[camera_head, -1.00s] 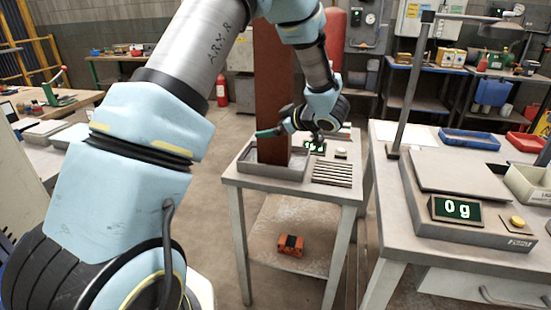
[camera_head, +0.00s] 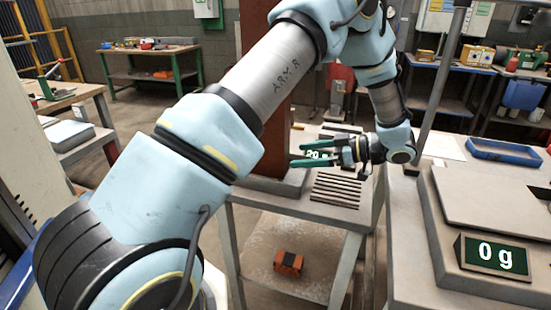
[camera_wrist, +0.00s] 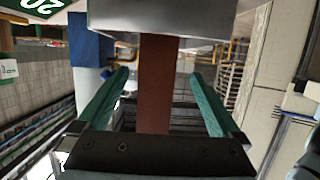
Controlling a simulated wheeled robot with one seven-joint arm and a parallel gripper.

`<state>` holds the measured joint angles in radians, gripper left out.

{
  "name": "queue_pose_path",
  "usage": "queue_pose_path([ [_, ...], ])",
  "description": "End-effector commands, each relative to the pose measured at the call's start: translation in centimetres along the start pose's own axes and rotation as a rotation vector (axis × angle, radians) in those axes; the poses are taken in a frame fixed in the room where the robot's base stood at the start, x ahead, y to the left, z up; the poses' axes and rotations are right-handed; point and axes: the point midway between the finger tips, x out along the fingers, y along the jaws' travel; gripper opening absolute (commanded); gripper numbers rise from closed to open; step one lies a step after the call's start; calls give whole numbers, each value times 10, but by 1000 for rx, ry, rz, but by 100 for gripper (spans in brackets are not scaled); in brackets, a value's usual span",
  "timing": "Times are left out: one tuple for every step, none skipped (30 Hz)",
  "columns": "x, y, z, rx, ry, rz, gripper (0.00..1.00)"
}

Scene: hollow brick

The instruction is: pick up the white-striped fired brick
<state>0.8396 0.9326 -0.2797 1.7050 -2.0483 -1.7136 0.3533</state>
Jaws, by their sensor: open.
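I cannot make out the white-striped fired brick in either view; the arm and the red-brown column hide part of the work table. My gripper (camera_head: 292,155) is open and empty above the work table (camera_head: 330,218), its green fingers pointing left toward the red-brown column (camera_head: 262,120). In the wrist view, the gripper (camera_wrist: 160,72) has its fingers wide apart, with the column (camera_wrist: 154,85) showing between them, beyond the tips. That view is upside down, with the column's grey base at the top.
An orange box with a dark band (camera_head: 288,262) lies on the lower shelf. A scale reading 0 g (camera_head: 491,254) stands on the right bench. A blue tray (camera_head: 503,151) is behind it.

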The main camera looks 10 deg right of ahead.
Motion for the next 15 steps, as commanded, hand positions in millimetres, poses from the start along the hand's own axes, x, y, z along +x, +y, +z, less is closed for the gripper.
queue_pose_path([
  [2, 0, 0, 1, 2, -3, 100],
  [5, -1, -1, 2, 2, -3, 100],
  [9, -1, -1, 2, 3, -4, 100],
  [12, -1, -2, 2, 3, -4, 100],
  [16, -1, -2, 2, 3, -3, 100],
  [22, 0, -2, 1, 3, -3, 100],
  [27, -1, -2, 2, 3, -4, 100],
  [33, -1, -3, 2, 4, -5, 100],
  [39, -1, -2, 2, 3, -4, 100],
  [43, 0, -2, 2, 3, -3, 100],
  [47, 0, -2, 1, 3, -3, 100],
  [51, 0, -2, 1, 2, -3, 100],
  [54, 0, -2, 1, 1, -2, 100],
  [55, 0, -2, 1, 1, -2, 100],
  [57, 0, -2, 0, 1, -2, 100],
])
